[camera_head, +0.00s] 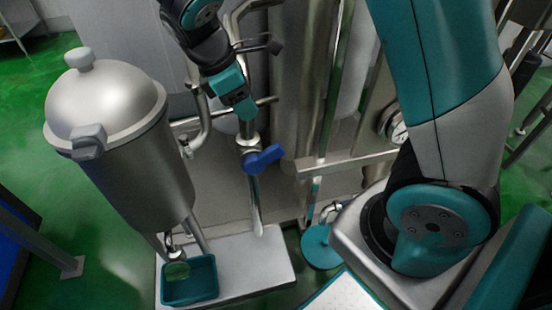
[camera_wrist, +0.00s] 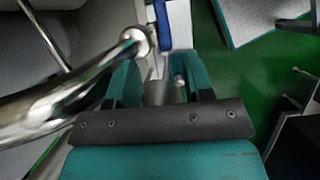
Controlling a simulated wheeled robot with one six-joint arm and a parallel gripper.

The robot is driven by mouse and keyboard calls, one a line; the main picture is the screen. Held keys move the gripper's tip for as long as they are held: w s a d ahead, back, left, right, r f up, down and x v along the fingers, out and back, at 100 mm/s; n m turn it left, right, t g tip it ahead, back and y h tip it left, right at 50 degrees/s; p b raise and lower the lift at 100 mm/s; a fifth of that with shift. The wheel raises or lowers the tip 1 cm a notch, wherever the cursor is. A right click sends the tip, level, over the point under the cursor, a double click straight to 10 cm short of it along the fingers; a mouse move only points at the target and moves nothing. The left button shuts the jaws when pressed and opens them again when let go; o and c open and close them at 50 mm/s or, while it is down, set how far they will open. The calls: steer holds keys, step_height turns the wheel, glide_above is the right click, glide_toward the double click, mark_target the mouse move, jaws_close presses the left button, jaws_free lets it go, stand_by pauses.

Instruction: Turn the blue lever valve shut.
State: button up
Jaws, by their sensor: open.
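The blue lever valve (camera_head: 264,158) sits on a thin vertical steel pipe in the middle of the head view. Its blue handle points right and slightly up, across the pipe. In the wrist view part of the blue lever (camera_wrist: 163,26) shows at the top, beyond the fingertips. My gripper (camera_head: 246,112) is just above the valve, close to the pipe, with teal fingers. In the wrist view my gripper (camera_wrist: 160,76) has its fingers apart, with no blue handle between them. I cannot tell whether a finger touches the pipe.
A domed steel tank (camera_head: 125,150) stands at left. A teal bin (camera_head: 190,284) sits on a pale base plate (camera_head: 250,265). Steel pipes, including a shiny one (camera_wrist: 60,95) close beside my gripper, crowd the space. A gauge (camera_head: 396,128) is at right. Green floor shows beyond.

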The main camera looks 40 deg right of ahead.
mark_target(273, 147)
steer(key=b+x, duration=0.5)
steer(key=x, duration=1.2)
steer(key=shift+r, duration=0.1)
steer(key=shift+a, duration=0.1)
jaws_close()
